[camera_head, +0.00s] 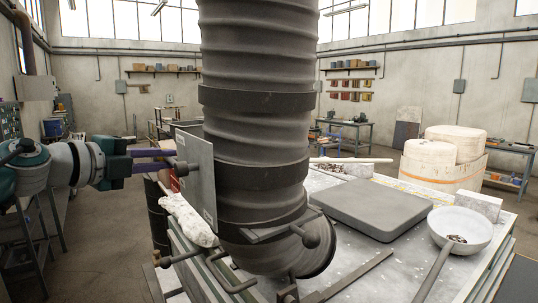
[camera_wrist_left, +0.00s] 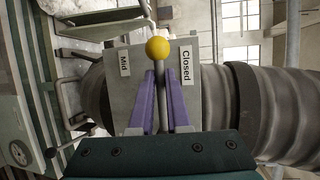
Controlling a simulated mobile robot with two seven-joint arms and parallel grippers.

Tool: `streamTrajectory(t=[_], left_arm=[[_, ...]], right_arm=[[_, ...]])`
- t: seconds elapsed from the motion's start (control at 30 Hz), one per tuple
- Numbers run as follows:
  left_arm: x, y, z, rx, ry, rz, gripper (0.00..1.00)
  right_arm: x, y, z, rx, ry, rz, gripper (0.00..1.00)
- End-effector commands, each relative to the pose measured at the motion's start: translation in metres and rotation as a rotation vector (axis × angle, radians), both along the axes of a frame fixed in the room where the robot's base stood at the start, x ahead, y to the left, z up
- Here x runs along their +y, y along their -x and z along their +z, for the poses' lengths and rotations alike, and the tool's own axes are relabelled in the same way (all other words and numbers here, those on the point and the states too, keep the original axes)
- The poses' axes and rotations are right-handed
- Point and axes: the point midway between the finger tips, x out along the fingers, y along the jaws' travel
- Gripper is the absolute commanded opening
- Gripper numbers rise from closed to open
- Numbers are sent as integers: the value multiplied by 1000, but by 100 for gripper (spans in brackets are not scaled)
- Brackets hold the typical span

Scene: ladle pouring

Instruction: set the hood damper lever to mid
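The damper lever has a yellow ball knob (camera_wrist_left: 158,47) and a grey stem. It stands in front of a grey plate (camera_wrist_left: 128,80) with a "Mid" label (camera_wrist_left: 124,63) on the left and a "Closed" label (camera_wrist_left: 186,63) on the right. The knob lies between the two labels. My left gripper (camera_wrist_left: 158,78) has its purple fingers on both sides of the stem, closed on it just below the knob. My right gripper is not in view.
A thick dark ribbed duct (camera_head: 254,120) fills the middle and hides much behind it. Right of it, a worktable holds a dark slab (camera_head: 370,206) and a pale ladle bowl (camera_head: 460,228) with a long handle. Large pale drums (camera_head: 445,165) stand behind. Open floor lies at left.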

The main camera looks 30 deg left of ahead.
Motion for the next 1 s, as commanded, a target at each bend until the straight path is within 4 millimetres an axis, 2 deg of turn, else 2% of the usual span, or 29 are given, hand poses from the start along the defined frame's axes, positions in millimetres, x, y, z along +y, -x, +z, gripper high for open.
streamTrajectory(t=[0.03,0.1,1.0], left_arm=[[0,0,0,0,0,0,6],[0,0,0,0,0,0,0],[0,0,0,0,0,0,0]], right_arm=[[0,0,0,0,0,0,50],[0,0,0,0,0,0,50],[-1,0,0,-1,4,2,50]])
